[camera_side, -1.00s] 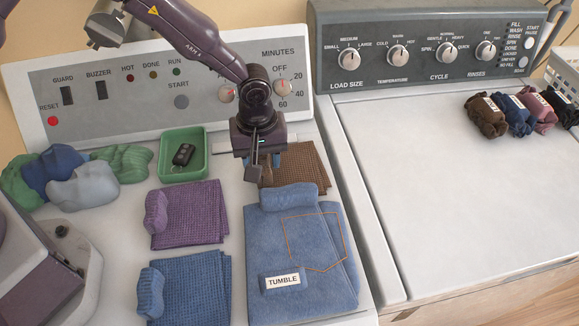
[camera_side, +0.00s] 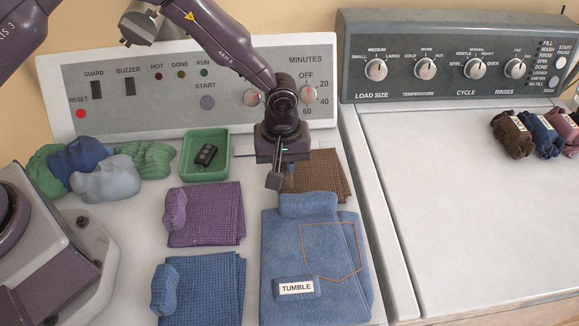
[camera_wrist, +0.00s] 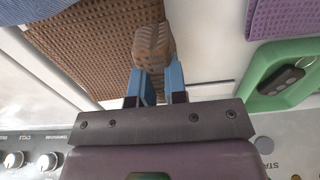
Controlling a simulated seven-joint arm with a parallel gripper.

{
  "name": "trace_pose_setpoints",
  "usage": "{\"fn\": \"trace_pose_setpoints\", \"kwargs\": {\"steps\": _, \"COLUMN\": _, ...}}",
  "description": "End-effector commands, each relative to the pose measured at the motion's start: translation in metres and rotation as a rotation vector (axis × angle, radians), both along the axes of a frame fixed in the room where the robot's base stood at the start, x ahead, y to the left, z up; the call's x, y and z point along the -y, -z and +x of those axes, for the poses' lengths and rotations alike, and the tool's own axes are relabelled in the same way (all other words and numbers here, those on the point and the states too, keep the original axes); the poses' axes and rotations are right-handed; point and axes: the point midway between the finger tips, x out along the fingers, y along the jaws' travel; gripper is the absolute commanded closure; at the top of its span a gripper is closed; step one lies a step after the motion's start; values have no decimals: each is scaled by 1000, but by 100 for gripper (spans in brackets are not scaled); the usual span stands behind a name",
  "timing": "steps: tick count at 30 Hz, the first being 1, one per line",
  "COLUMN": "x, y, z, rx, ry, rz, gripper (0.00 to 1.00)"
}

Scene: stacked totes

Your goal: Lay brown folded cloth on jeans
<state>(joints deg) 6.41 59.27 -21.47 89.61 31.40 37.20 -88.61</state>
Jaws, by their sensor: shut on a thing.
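The brown folded cloth (camera_side: 325,172) lies on the white machine top just behind the jeans, partly hidden by my gripper in the side view. The blue folded jeans (camera_side: 285,246) lie in front of it, with a rolled ridge along their back edge and a TUMBLE label. My gripper (camera_side: 282,183) is low at the cloth's left edge. In the wrist view its blue fingers (camera_wrist: 154,80) are shut on the brown roll (camera_wrist: 152,44) at the edge of the brown cloth (camera_wrist: 70,48). The cloth looks flat and still down on the surface.
A purple cloth (camera_side: 207,215) and a blue cloth (camera_side: 207,288) lie left of the jeans. A green tray (camera_side: 222,168) holding a black key fob is left of my gripper. Crumpled garments (camera_side: 105,180) lie further left. The control panel (camera_side: 130,112) stands behind; the right-hand lid (camera_side: 460,220) is mostly clear.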

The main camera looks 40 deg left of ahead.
Motion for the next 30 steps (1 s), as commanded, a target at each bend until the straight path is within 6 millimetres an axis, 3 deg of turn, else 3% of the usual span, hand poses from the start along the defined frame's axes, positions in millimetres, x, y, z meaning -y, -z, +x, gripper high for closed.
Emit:
{"fn": "trace_pose_setpoints", "kwargs": {"steps": 6, "x": 0, "y": -28, "z": 1, "rx": 4, "ry": -1, "rz": -1, "gripper": 100}}
{"fn": "trace_pose_setpoints", "kwargs": {"steps": 14, "x": -12, "y": -65, "z": -29, "rx": 3, "ry": 0, "rz": 0, "gripper": 100}}
{"fn": "trace_pose_setpoints", "kwargs": {"steps": 18, "x": -20, "y": -89, "z": -48, "rx": 5, "ry": 0, "rz": 1, "gripper": 100}}
{"fn": "trace_pose_setpoints", "kwargs": {"steps": 24, "x": -37, "y": -108, "z": -92, "rx": 2, "ry": -2, "rz": 2, "gripper": 100}}
{"fn": "trace_pose_setpoints", "kwargs": {"steps": 30, "x": -48, "y": -121, "z": -119, "rx": 1, "ry": -1, "rz": 0, "gripper": 100}}
